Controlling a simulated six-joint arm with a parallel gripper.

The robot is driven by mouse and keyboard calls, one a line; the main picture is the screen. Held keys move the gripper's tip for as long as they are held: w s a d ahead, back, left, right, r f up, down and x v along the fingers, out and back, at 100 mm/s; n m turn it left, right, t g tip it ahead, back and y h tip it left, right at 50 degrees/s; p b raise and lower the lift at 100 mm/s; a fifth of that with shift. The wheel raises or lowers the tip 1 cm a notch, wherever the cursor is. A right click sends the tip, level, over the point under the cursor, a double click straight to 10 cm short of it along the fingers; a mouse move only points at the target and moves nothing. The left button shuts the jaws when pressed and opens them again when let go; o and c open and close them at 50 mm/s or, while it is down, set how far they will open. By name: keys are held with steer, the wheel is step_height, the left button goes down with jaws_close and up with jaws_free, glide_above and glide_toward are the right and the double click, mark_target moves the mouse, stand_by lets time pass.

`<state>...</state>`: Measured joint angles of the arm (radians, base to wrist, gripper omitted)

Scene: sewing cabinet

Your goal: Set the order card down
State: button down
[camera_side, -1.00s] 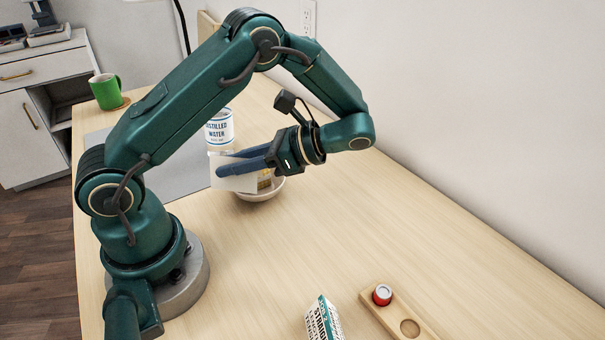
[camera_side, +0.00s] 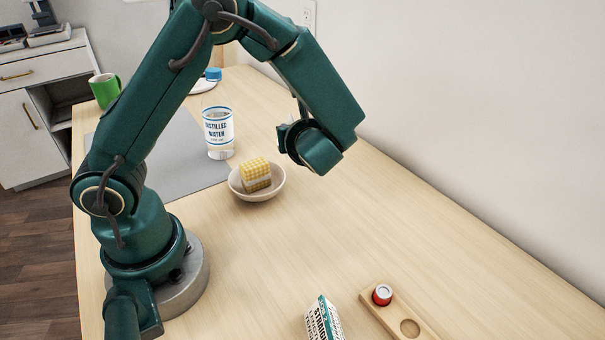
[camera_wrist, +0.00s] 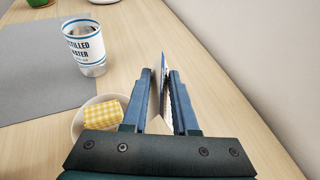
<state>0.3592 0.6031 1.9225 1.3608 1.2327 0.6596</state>
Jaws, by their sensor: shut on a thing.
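My gripper (camera_wrist: 167,82) is shut on the order card (camera_wrist: 163,64). In the wrist view the card is seen nearly edge-on as a thin white and blue strip between the fingers. It stands about upright, and most of its face is turned out of sight. In the side view my gripper (camera_side: 284,136) is mostly hidden behind my own wrist. It is behind and right of the bowl, and the card cannot be made out there.
A bowl (camera_side: 275,188) holds a yellow checked block (camera_side: 256,172). A distilled water cup (camera_side: 218,132) stands behind it by the grey mat (camera_side: 180,165). A carton (camera_side: 322,320) and a wooden holder (camera_side: 385,314) with a red-sided pot (camera_side: 382,294) are in front. Bare table lies between.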

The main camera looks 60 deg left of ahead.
steer(key=w+d+f, duration=0.1)
steer(key=d, duration=0.1)
steer(key=w+d+f, duration=0.1)
steer(key=d+f, duration=0.1)
steer(key=w+d+f, duration=0.1)
steer(key=w, duration=0.1)
steer(key=shift+w+d+f, duration=0.1)
steer(key=shift+d+f, duration=0.1)
steer(key=shift+d, duration=0.2)
steer(key=shift+f, duration=2)
steer(key=c, duration=0.7)
jaws_free()
steer(key=shift+o, duration=0.2)
